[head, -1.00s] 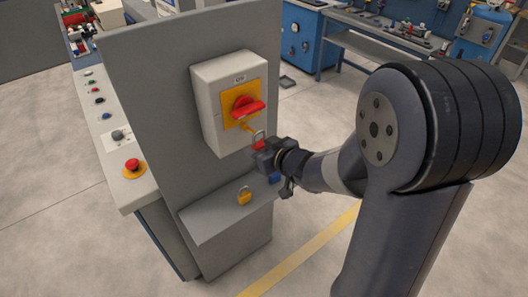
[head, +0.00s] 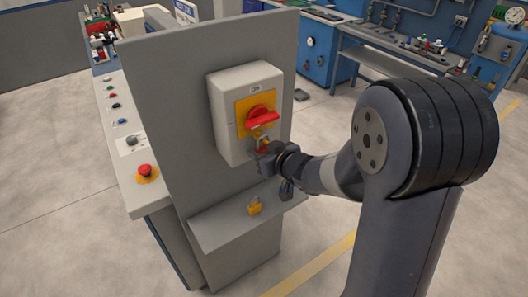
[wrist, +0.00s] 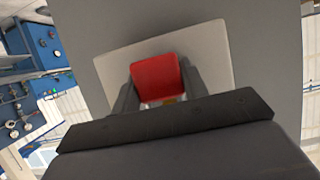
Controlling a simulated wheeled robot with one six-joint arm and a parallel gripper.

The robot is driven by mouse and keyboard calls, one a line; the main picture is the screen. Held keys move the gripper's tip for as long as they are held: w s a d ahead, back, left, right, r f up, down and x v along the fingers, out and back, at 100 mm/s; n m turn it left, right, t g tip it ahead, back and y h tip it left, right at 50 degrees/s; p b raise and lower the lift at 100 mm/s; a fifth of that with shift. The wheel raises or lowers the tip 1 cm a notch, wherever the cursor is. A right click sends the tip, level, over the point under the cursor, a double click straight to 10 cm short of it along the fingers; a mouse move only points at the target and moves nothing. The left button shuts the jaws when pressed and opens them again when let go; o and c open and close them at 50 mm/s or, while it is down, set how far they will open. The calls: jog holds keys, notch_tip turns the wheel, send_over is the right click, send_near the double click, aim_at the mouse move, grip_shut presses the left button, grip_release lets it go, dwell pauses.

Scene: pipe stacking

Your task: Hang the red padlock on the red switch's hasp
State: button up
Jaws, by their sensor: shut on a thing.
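The red switch (head: 260,116) is a red knob on a yellow plate, on a pale box marked "ON" fixed to a grey upright panel. The yellow hasp (head: 257,132) projects just below the knob. My gripper (head: 265,152) is below the hasp at the lower right of the box. It is shut on the red padlock (wrist: 158,78), with a finger on either side of its body in the wrist view. In the head view, the padlock (head: 263,143) shows only as a small red patch close to the hasp. I cannot tell whether its shackle is through the hasp.
A yellow padlock (head: 254,207) is on the grey ledge (head: 225,228) below the switch box. A console with several buttons and a red emergency stop (head: 145,171) stands left of the panel. Workbenches (head: 400,45) stand at the back. The floor to the right is clear.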

jog(key=o, duration=1.1)
jog(key=shift+w, duration=0.1)
jog(key=shift+s, duration=0.3)
jog(key=p+v, duration=0.1)
jog(key=v, duration=0.9)
jog(key=shift+d, duration=0.3)
